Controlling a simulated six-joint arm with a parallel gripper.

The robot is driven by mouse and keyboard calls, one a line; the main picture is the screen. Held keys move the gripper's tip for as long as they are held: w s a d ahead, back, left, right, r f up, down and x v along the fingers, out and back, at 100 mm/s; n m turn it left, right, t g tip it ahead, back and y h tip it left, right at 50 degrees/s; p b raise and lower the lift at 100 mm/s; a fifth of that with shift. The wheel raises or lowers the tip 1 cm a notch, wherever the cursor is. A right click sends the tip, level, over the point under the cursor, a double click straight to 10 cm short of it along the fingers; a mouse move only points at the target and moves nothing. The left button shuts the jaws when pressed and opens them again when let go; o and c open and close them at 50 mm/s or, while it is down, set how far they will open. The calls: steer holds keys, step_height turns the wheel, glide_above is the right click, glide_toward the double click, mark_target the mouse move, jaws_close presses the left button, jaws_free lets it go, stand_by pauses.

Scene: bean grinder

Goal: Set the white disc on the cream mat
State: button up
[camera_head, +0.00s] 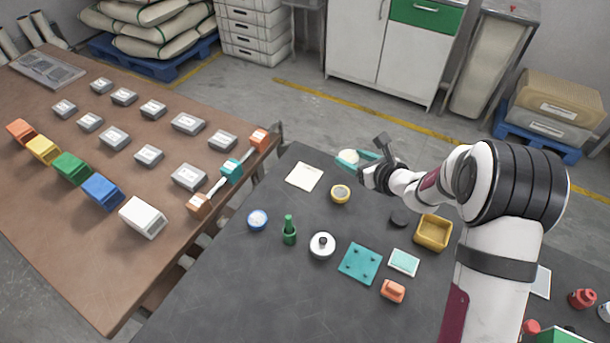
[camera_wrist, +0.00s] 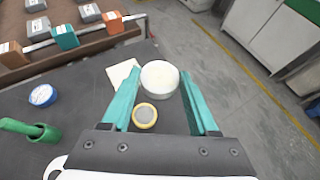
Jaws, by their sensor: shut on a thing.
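The white disc (camera_head: 348,156) is held between the teal fingers of my gripper (camera_head: 357,160), raised above the back edge of the dark table. In the wrist view the disc (camera_wrist: 160,78) sits between the two fingertips. The cream mat (camera_wrist: 120,74) lies flat on the table, beyond and to the left of the disc in that view, its right side partly covered by the disc and a finger. In the head view the mat (camera_head: 304,177) is fully visible and empty, to the left of and below the disc.
A yellow-rimmed round piece (camera_head: 340,194) lies close to the mat. A brown table (camera_head: 110,255) stands at left.

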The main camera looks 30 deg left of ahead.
glide_above(307, 180)
steer(key=f, duration=0.4)
steer(key=d+f, duration=0.1)
steer(key=f, duration=0.1)
steer(key=shift+f, duration=0.2)
steer(key=f, duration=0.2)
steer(key=a+f, duration=0.1)
steer(key=f, duration=0.1)
steer(key=shift+f, duration=0.3)
steer(key=o, duration=1.4)
steer(key=shift+f, duration=0.1)
